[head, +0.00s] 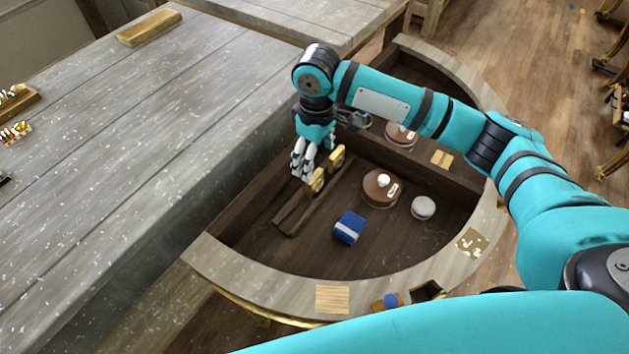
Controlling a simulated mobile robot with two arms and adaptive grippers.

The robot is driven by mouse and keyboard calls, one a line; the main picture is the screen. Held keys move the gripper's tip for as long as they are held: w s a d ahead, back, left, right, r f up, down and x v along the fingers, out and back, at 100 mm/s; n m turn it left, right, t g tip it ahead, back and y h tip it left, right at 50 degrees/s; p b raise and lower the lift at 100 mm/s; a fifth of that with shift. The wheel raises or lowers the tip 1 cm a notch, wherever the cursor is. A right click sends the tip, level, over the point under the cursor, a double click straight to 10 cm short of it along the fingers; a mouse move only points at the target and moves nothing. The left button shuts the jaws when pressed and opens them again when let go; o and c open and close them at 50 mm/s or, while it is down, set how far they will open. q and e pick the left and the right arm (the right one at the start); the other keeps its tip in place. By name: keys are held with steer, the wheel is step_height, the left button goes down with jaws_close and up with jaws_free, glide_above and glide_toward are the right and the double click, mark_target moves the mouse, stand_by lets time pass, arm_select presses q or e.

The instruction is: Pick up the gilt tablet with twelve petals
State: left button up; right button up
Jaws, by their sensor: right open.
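Two small gilt tablets stand on a dark wooden rack (297,213) inside the half-round console (355,270). The nearer gilt tablet (317,181) is beside my right fingertips, and the farther gilt tablet (337,157) is just behind it to the right. Their petals are too small to count, so I cannot tell which has twelve. My left gripper is not in view.
In the console are a blue box (349,228), a brown round box (380,189), a white round lid (423,208) and, behind a divider, another brown round box (400,137). Small pieces lie on its rim. A grey plank table (150,130) adjoins at left.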

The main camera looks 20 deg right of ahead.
mark_target(315, 176)
step_height(315, 176, down, 9)
steer(key=shift+w+f, duration=0.1)
steer(key=shift+f, duration=0.1)
stand_by(0.3)
steer(key=c, duration=1.1)
steer(key=shift+c, duration=0.3)
steer(key=shift+r, duration=0.2)
